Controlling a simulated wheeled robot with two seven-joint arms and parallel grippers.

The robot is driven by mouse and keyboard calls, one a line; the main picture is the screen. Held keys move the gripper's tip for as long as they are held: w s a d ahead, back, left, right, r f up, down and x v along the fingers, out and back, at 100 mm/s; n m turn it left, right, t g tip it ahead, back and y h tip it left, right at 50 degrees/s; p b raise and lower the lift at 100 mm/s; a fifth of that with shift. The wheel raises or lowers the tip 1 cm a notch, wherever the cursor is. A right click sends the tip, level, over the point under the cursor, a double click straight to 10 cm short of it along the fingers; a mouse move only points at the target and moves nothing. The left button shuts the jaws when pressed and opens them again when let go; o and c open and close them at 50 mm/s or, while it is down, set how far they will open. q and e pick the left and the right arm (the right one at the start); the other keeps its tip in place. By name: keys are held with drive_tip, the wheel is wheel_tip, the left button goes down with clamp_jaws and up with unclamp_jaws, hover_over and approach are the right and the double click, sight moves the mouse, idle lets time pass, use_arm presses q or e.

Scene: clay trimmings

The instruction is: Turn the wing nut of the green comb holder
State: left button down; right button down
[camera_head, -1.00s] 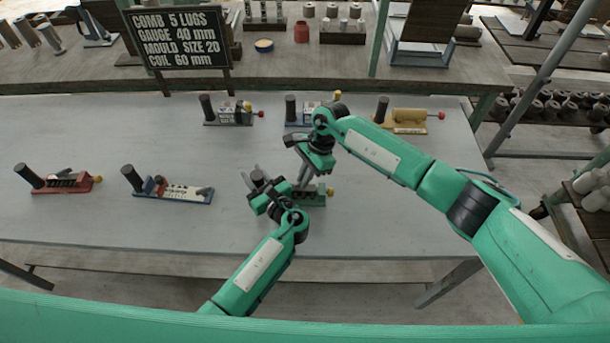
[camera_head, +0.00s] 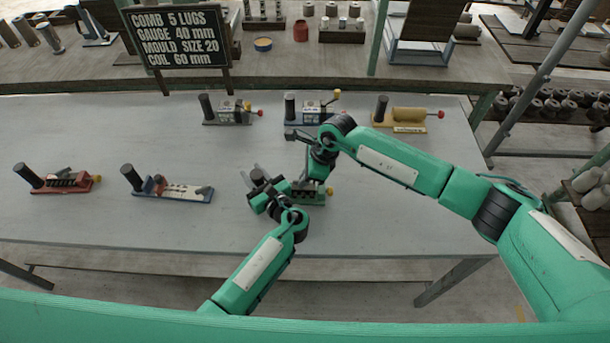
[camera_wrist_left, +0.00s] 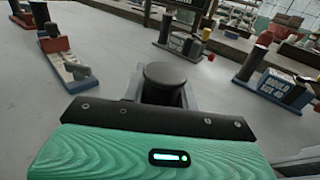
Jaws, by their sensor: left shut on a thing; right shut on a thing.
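The green comb holder (camera_head: 309,197) lies on the grey table, largely covered by my two grippers. A yellow knob (camera_head: 329,190) shows at its right end. My left gripper (camera_head: 260,182) is shut on the holder's black upright handle, whose round top (camera_wrist_left: 165,74) stands between the jaws in the left wrist view. My right gripper (camera_head: 313,181) is over the middle of the holder, pointing down. It is shut low on the holder, where the wing nut seems to be. The wing nut itself is hidden behind the gripper.
A red holder (camera_head: 65,182) and a blue holder with a red part (camera_head: 180,191) lie to the left. A grey one (camera_head: 228,115), a blue one (camera_head: 303,112) and a yellow one (camera_head: 405,118) stand behind. A lettered sign (camera_head: 178,38) stands at the back. The table's front is clear.

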drive_tip(key=m+t, duration=0.1)
drive_tip(key=m, duration=0.2)
drive_tip(key=shift+s+m, duration=0.15)
drive_tip(key=shift+m, duration=0.25)
drive_tip(key=m+t, duration=0.1)
drive_tip(key=m, duration=0.2)
drive_tip(key=shift+s+a+m+t+h, duration=0.1)
drive_tip(key=shift+s+m+t+h, duration=0.1)
drive_tip(key=shift+m+t+h, duration=0.15)
drive_tip(key=m+t+h, duration=0.1)
drive_tip(key=m, duration=0.3)
drive_tip(key=shift+s+a, duration=0.1)
drive_tip(key=shift+a, duration=0.1)
drive_tip(key=shift+a+m+t+h, duration=0.1)
drive_tip(key=shift+m+t+h, duration=0.45)
drive_tip(key=shift+m, duration=1.3)
drive_tip(key=c, duration=1.5)
unclamp_jaws()
drive_tip(key=shift+c, duration=0.2)
drive_tip(key=shift+s, duration=0.1)
